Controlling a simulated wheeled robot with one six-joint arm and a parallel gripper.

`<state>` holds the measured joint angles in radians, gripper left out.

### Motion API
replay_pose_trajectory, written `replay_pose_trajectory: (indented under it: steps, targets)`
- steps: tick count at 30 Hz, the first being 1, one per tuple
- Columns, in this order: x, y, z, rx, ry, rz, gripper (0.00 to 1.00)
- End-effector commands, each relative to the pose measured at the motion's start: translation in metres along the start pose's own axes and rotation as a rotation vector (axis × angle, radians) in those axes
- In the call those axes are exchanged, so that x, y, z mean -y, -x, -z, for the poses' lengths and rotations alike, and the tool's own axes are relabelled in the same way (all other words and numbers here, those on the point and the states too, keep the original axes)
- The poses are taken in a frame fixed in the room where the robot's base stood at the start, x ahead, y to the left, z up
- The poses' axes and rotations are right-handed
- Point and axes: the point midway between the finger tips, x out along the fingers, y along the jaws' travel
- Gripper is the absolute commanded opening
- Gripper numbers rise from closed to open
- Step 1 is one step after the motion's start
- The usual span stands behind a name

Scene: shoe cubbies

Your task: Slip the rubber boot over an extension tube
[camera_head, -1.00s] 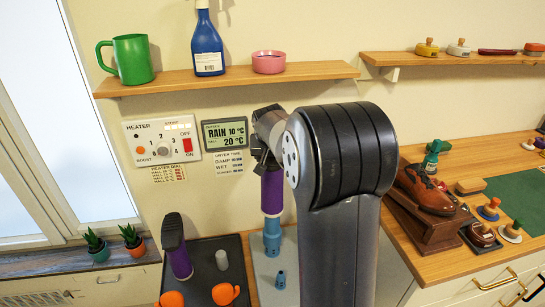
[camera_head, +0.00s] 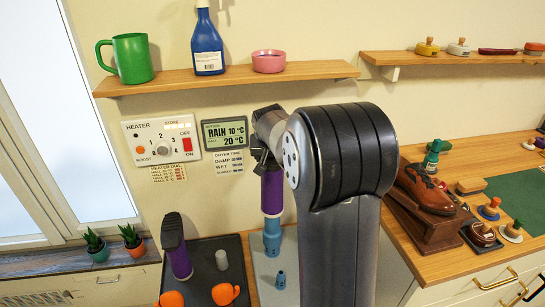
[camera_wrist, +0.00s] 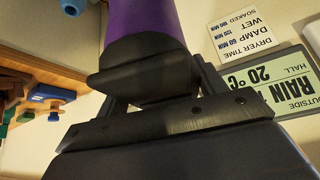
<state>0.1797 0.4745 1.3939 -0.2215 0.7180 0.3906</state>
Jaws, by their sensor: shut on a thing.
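My gripper (camera_head: 264,158) is shut on a purple rubber boot (camera_head: 272,192), held upside down with its shaft pointing down. In the wrist view the boot's dark foot (camera_wrist: 145,65) sits between my fingers, with the purple shaft (camera_wrist: 142,18) beyond. A blue extension tube (camera_head: 272,240) stands upright on a pale board directly below the boot. The boot's lower end meets the tube's top in the head view; I cannot tell whether it is around the tube or just above it. A smaller blue piece (camera_head: 281,280) stands in front.
On the dark tray (camera_head: 205,248) stand another upside-down purple boot (camera_head: 180,262), a bare grey peg (camera_head: 222,260) and orange boots (camera_head: 225,294). A shelf (camera_head: 230,77) and a heater panel (camera_head: 160,139) are on the wall behind. A shoe (camera_head: 425,187) stands on the right counter.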

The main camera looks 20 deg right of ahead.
Motion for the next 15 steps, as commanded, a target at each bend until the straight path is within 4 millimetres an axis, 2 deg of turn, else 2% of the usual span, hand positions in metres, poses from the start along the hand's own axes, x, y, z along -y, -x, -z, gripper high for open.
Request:
replay_pose_trajectory:
  steps: [15]
  targets:
    - [0.0000,-0.0116,-0.0075,-0.001,0.000,0.000,0.30]
